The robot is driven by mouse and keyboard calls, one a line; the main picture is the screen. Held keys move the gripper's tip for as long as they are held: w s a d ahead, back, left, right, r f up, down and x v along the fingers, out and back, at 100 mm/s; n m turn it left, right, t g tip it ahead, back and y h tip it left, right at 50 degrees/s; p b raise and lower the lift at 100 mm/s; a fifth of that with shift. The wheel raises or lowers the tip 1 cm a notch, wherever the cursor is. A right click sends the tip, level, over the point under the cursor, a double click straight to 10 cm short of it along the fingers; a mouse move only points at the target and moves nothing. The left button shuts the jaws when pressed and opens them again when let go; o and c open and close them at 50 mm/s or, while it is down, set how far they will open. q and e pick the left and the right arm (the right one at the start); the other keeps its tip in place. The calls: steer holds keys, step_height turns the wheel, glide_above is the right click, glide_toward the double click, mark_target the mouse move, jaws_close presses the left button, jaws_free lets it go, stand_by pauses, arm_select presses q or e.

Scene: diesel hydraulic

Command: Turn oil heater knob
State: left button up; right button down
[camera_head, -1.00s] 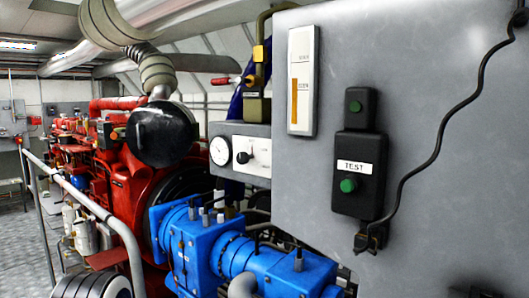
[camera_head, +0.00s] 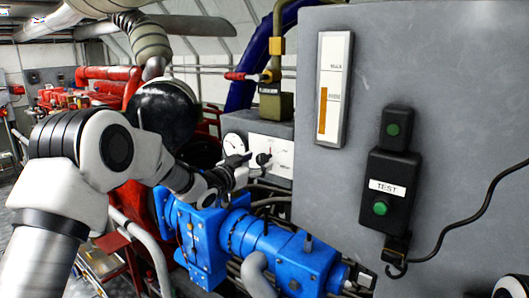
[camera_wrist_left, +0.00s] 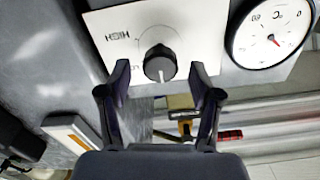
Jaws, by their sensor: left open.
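The oil heater knob (camera_head: 263,159) is a round black knob on a white plate (camera_head: 281,153) on a grey box. In the left wrist view the knob (camera_wrist_left: 160,64) has a white mark pointing down in the picture, and the plate reads HIGH, upside down. My left gripper (camera_head: 250,164) is at the plate, its arm reaching in from the left. In the left wrist view the open gripper (camera_wrist_left: 160,74) has one fingertip on each side of the knob, with gaps showing. I cannot tell how deep the fingers reach. My right gripper is not in view.
A round white gauge (camera_head: 234,146) with a red needle (camera_wrist_left: 273,39) sits beside the knob. A big grey cabinet (camera_head: 325,185) with a TEST button box (camera_head: 387,190) stands close on the right. Blue pump housing (camera_head: 245,235) lies below. A brass valve (camera_head: 275,100) is above.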

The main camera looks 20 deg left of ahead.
mark_target(259, 160)
arm_select(q)
steer(key=shift+p+x, duration=0.3)
steer(key=shift+x, duration=0.65)
steer(key=shift+w, duration=0.45)
steer(key=shift+w+d, duration=0.1)
steer(key=shift+d+r, duration=0.1)
steer(key=shift+d, duration=0.05)
steer(key=c, duration=1.2)
steer(key=shift+o, duration=0.2)
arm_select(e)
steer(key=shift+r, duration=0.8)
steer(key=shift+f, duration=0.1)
